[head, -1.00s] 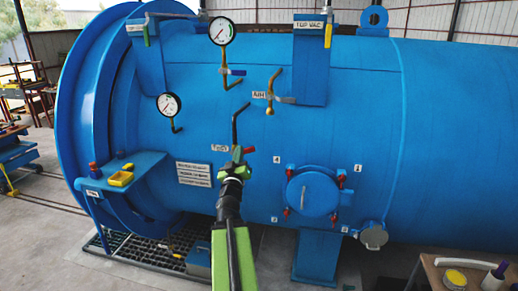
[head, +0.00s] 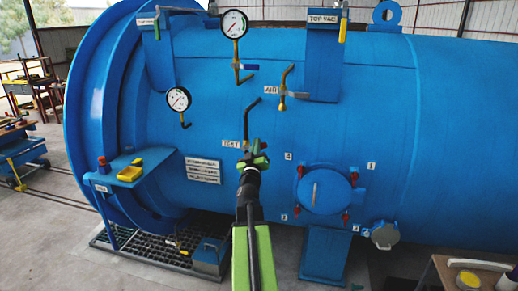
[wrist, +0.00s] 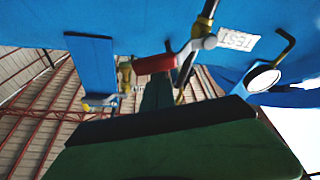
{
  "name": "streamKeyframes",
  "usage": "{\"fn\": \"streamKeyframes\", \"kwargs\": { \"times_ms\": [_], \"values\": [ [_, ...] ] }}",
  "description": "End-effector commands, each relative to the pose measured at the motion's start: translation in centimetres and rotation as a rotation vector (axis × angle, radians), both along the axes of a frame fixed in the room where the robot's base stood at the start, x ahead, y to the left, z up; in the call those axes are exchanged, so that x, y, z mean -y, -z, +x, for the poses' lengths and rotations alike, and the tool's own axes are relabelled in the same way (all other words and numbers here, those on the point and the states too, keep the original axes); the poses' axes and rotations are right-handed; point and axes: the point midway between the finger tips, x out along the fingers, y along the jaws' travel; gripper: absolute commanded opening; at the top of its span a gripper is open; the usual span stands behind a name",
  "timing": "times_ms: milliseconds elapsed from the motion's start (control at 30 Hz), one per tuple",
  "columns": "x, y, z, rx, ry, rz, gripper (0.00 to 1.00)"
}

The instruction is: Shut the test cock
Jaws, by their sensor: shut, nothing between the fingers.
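The test cock is on the blue vessel, below a bent dark pipe (head: 248,118) and beside the white TEST label (head: 231,143). In the head view my gripper (head: 254,156) is in front of the cock and hides most of it. The wrist view shows the cock's red lever (wrist: 155,64), its grey end (wrist: 205,42) and the TEST label (wrist: 238,40). The lever lies roughly crosswise there. My green gripper (wrist: 158,92) is shut and empty, its fingers close to the red lever. I cannot tell whether they touch it.
The AIR cock (head: 283,95) is up and right of my gripper. Two gauges (head: 234,24) (head: 178,99) are up and left. A round hatch (head: 325,190) with red clamps is at lower right.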

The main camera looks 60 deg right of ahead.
Motion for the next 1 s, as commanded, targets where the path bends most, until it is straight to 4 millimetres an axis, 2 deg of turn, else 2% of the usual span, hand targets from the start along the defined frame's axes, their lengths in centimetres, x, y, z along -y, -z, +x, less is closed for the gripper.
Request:
{"fn": "streamKeyframes", "kwargs": {
  "times_ms": [233,433,533,900,1000],
  "values": [
    [0.0,0.3,-0.1,0.02,0.0,0.007,0.0],
    [0.5,3.0,-1.1,0.262,0.002,0.086,0.0],
    [0.6,3.6,-1.6,0.307,0.004,0.099,0.0],
    [0.7,3.4,-1.7,0.302,0.004,0.099,0.0],
    [0.7,2.9,-1.6,0.302,0.004,0.099,0.0]
  ]
}}
